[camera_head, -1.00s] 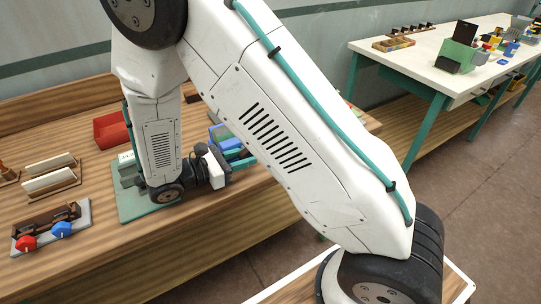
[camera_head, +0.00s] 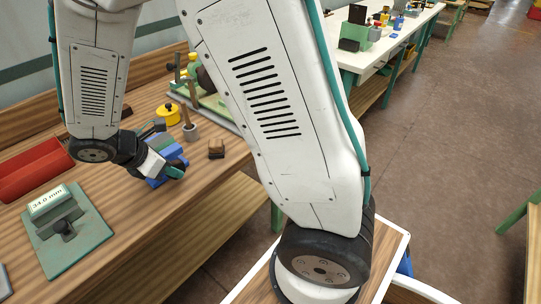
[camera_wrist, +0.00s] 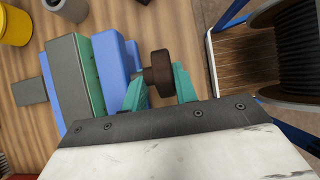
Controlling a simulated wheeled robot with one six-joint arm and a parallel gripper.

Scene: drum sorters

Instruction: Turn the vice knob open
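A small vice with blue body (camera_wrist: 118,75) and a grey-green jaw block (camera_wrist: 85,75) sits on the wooden bench. In the head view the blue vice (camera_head: 163,150) is partly hidden by my gripper (camera_head: 177,172). A round dark-brown knob (camera_wrist: 158,72) stands at the right end of the vice in the wrist view. My gripper (camera_wrist: 158,88) is spread, with one teal finger on each side of the knob. The fingers are very close to the knob; whether they touch it is unclear.
A yellow pot (camera_head: 167,113) and a grey holder (camera_head: 190,131) stand behind the vice; a small brown block (camera_head: 216,149) is to its right. A green plate with a gauge (camera_head: 65,240) and a red bin (camera_head: 30,170) lie left. The bench's front edge is close.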

